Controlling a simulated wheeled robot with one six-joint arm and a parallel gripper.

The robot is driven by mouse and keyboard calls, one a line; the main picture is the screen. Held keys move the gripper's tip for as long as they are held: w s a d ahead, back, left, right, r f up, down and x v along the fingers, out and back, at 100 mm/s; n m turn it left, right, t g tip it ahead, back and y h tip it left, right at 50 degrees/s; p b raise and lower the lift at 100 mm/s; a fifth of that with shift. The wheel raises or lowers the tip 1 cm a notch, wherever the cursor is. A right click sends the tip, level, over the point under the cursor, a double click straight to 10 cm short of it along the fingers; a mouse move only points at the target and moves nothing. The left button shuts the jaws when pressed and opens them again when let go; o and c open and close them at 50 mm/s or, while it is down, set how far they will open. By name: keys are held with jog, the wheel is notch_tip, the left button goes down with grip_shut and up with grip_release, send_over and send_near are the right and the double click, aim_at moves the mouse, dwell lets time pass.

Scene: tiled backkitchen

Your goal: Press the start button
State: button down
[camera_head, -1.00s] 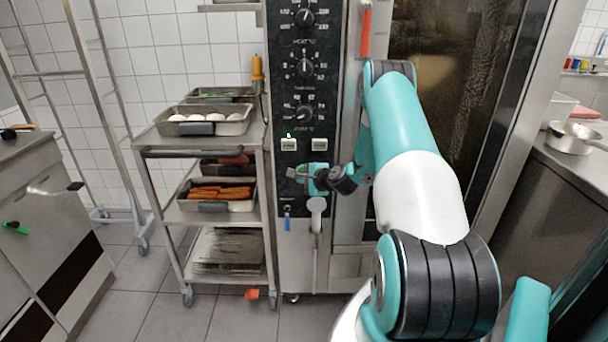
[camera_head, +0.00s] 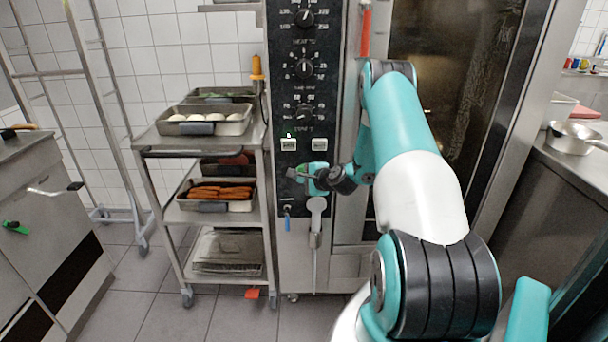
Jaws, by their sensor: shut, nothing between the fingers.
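The oven's black control panel (camera_head: 305,104) stands in the middle of the view, with several round knobs in a column. Below the knobs are two small pale buttons side by side: the left button (camera_head: 289,144), with a small light and a green mark just above it, and the right button (camera_head: 319,144). Their labels are too small to read. My gripper (camera_head: 296,173) is shut and empty, pointing left in front of the panel, a little below the left button. I cannot tell whether its tip touches the panel. Both buttons show clear of it.
The oven's glass door (camera_head: 440,75) is partly behind my arm. A red and metal door handle (camera_head: 365,32) is beside the panel. A steel trolley (camera_head: 160,139) with food trays stands left. A hand shower (camera_head: 316,206) hangs below my gripper. A counter with a pan (camera_head: 570,138) is right.

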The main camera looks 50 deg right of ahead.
jog(key=shift+w+d, duration=0.1)
jog(key=shift+w+d, duration=0.15)
jog(key=shift+d, duration=0.05)
jog(key=shift+w+d, duration=0.3)
dwell(0.7)
dwell(0.4)
jog(key=shift+s+a, duration=0.55)
jog(key=shift+a, duration=0.1)
jog(key=s+a, duration=0.3)
jog(key=shift+s+a, duration=0.15)
jog(key=shift+a, duration=0.25)
dwell(0.8)
